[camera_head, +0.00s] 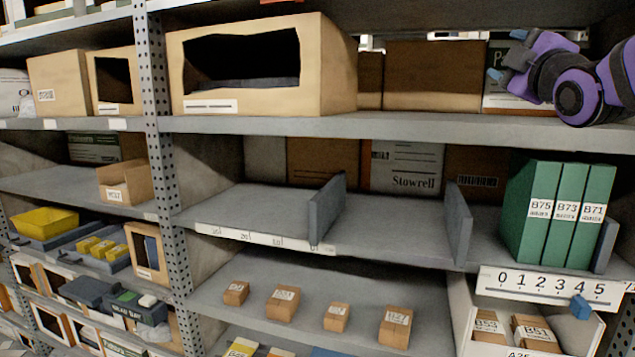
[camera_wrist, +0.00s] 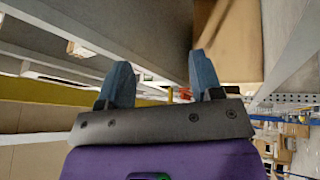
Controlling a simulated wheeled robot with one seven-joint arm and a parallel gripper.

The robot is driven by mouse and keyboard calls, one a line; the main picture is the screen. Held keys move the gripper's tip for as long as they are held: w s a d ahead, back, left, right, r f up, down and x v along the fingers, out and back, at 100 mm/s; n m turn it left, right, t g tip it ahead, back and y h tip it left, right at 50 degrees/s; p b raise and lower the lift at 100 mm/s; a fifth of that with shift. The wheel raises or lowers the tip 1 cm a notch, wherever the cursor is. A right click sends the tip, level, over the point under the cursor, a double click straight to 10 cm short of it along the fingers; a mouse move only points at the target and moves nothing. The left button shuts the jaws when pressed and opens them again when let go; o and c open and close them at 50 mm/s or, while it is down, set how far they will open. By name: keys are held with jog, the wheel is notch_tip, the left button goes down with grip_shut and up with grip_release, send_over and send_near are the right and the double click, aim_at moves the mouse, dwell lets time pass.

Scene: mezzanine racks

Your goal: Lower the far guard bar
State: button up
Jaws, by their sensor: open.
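My gripper (camera_head: 506,54) is at the upper right of the head view, in front of the upper shelf and its boxes. Its two blue fingers are apart with nothing between them; it also shows in the wrist view (camera_wrist: 160,62). I cannot surely pick out a guard bar in either view. A long yellow strip (camera_wrist: 40,88) crosses the left of the wrist view behind the fingers, but I cannot tell what it is.
An open-fronted carton (camera_head: 340,75) stands on the upper shelf (camera_head: 400,126). Below are grey upright dividers (camera_head: 326,208), green binders (camera_head: 535,225), several small boxes (camera_head: 283,303) and a numbered scale with a blue slider (camera_head: 580,307). The shelf between the dividers is clear.

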jog(key=s+a+f+m+g, duration=0.1)
jog(key=s+f+m+g, duration=0.6)
jog(key=s+f, duration=0.6)
jog(key=s+a+f+m+g+h, duration=0.1)
jog(key=s+f+m+g, duration=0.7)
jog(key=s+f, duration=0.5)
jog(key=shift+a+g, duration=0.25)
jog(key=shift+g, duration=0.65)
